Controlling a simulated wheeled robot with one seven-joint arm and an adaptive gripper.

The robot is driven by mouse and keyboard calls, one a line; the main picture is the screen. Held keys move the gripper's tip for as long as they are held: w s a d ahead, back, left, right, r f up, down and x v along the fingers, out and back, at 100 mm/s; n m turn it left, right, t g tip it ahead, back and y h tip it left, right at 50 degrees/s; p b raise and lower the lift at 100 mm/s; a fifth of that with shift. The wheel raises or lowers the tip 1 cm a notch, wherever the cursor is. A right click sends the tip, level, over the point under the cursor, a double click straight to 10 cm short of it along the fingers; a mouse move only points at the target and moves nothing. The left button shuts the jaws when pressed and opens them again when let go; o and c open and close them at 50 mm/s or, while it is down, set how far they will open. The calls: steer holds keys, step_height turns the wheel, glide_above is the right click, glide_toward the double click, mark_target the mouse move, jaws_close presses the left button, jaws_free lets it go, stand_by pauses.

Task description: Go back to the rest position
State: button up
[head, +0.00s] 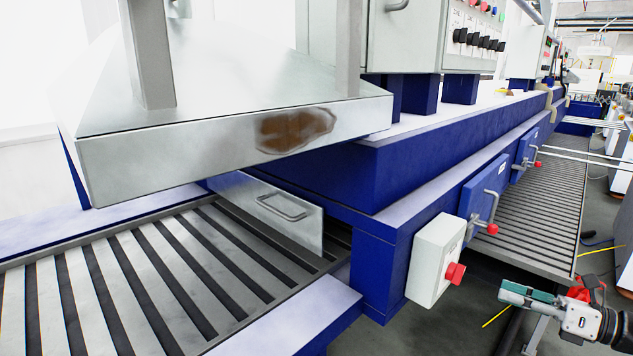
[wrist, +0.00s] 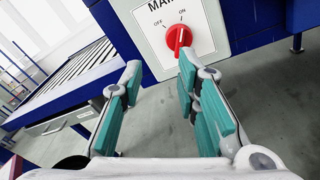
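My gripper (head: 528,296) is at the lower right of the head view, to the right of a light grey switch box (head: 432,262) with a red knob (head: 455,273). A gap shows between the fingertips and the knob. In the wrist view my gripper (wrist: 160,80) has its teal-padded fingers spread apart with nothing between them. Beyond the fingers is the box's white plate, lettered "MAIN", "OFF" and "ON". The right fingertip overlaps the knob's lower edge in this view.
A slatted conveyor (head: 130,285) lies at the left under a metal hood (head: 235,138) with a brown stain. A blue machine frame (head: 375,265) carries the box and blue doors (head: 484,192) with handles. Grey floor (wrist: 245,112) is open below the box.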

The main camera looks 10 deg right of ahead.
steer(key=s+a+r+n+g, duration=0.1)
steer(key=a+r+n+g, duration=0.25)
steer(key=a, duration=0.35)
steer(key=s+a+r+n+g+h, duration=0.1)
steer(key=s+a+r+n+g, duration=0.15)
steer(key=a+n, duration=0.3)
steer(key=s+a+r+n+g, duration=0.1)
steer(key=a+r+n+g, duration=0.25)
steer(key=a, duration=0.35)
steer(key=s+a+r+n+h, duration=0.2)
steer(key=s+n+h, duration=0.3)
steer(key=n, duration=0.5)
steer(key=s+a+r+n+t+h, duration=0.1)
steer(key=s+a+r+n+h, duration=0.2)
steer(key=s+n, duration=0.7)
steer(key=a+h, duration=0.2)
steer(key=shift+s+a+r+h, duration=0.15)
steer(key=shift+a+r+h, duration=0.1)
steer(key=shift+h, duration=0.15)
